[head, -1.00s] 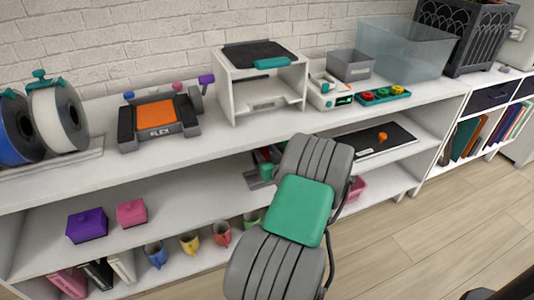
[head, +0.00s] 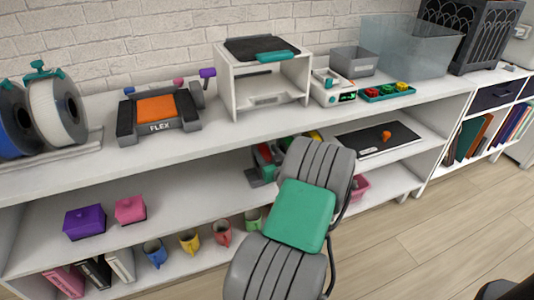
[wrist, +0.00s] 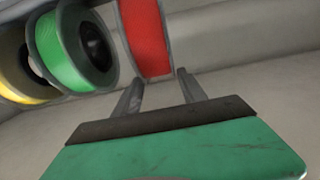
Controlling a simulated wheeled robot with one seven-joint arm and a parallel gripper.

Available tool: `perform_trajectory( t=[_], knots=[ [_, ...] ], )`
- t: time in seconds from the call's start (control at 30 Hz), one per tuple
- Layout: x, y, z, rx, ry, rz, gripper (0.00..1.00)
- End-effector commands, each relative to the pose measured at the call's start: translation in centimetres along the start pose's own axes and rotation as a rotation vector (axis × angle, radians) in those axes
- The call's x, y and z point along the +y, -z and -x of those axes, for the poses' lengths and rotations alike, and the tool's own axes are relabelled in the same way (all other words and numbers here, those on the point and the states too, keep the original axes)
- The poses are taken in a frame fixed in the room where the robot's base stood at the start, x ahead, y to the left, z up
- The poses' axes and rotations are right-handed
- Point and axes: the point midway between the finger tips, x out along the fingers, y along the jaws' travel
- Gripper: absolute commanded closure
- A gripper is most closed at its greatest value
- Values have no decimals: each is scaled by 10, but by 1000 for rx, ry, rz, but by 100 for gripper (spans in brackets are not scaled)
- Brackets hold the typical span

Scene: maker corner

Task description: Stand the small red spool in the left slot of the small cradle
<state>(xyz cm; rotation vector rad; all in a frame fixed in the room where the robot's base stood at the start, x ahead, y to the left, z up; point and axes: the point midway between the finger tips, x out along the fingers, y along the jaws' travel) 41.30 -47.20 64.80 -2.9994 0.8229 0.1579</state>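A red spool (wrist: 146,36) with grey rims is at the top middle of the wrist view, seen edge-on. My gripper (wrist: 160,78) is open, its two fingers pointing at the red spool's near edge; I cannot tell whether they touch it. A green spool (wrist: 62,50) and a yellow spool (wrist: 18,75) stand to the left of it. In the head view, my arm hides my gripper and most of this lower-shelf area. A grey stand with red and green parts (head: 262,176) shows left of my arm; I cannot tell whether it is the small cradle.
The lower shelf holds a purple box (head: 85,222), a pink box (head: 130,210) and a black board (head: 375,140). Several mugs stand below. The upper shelf (head: 205,140) runs above this space. On it are large spools, an orange-topped FLEX machine (head: 160,110) and a white printer (head: 228,88).

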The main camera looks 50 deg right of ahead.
Motion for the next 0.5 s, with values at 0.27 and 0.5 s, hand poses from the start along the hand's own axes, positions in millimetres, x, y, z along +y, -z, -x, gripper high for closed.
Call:
perform_trajectory(
  t=[0.27,0.5],
  knots=[
    [0,-1,0,-2,0,-1,34],
    [0,-2,6,-5,-1,-1,34]
  ],
)
